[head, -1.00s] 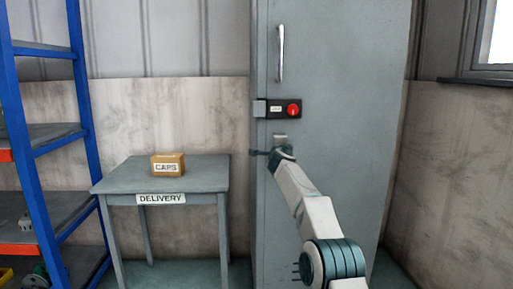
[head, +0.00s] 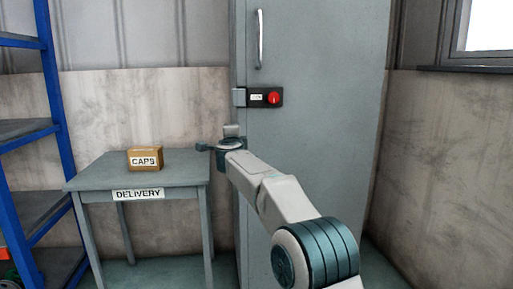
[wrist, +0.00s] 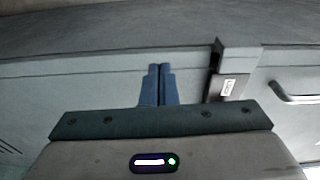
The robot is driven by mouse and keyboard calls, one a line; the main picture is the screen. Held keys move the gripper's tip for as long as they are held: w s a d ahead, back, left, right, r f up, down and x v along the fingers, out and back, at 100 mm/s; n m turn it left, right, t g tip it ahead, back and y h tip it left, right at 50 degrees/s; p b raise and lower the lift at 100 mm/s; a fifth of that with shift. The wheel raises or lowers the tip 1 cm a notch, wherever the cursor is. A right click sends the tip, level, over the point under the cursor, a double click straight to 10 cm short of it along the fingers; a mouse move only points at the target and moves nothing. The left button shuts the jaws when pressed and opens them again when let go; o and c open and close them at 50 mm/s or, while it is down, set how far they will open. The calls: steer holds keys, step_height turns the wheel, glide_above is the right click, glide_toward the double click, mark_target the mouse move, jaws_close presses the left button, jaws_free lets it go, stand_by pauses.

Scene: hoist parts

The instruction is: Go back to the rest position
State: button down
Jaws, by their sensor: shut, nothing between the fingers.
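My gripper shows in the wrist view (wrist: 160,84), its two blue fingers together with nothing between them. In the head view my arm reaches forward toward the tall grey cabinet, and its end is in front of the cabinet's left edge, below the latch; the fingers are hard to make out there. The grey cabinet (head: 320,150) is closed. Its latch (head: 262,98) is a dark block with a red round knob, and it also shows in the wrist view (wrist: 230,87).
A grey table (head: 100,177) with a DELIVERY label stands left of the cabinet, a CAPS box (head: 145,158) on it. A blue-framed shelf (head: 58,110) is at the far left. A vertical handle (head: 260,40) sticks out from the cabinet above the latch.

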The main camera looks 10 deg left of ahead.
steer(key=s+d+r+n+g+y+p, duration=0.35)
steer(key=s+d+r+n+p, duration=0.75)
steer(key=r+p, duration=0.4)
steer(key=s+d+f+n+g+h+p, duration=0.1)
steer(key=s+d+g+h+p, duration=0.1)
steer(key=s+d+p, duration=0.5)
steer(key=s+d+f+n+g+h+p, duration=0.1)
steer(key=s+d+g+p, duration=0.4)
steer(key=s, duration=1.4)
steer(key=s+d+f+n+g+h+p, duration=0.2)
steer(key=s+d+p, duration=0.6)
steer(key=s+d, duration=0.4)
steer(key=shift+s+f+g+h+p, duration=0.25)
steer(key=shift+s+g+h, duration=0.5)
steer(key=shift+g, duration=0.5)
steer(key=shift+w+d+r, duration=0.1)
steer(key=shift+w, duration=0.1)
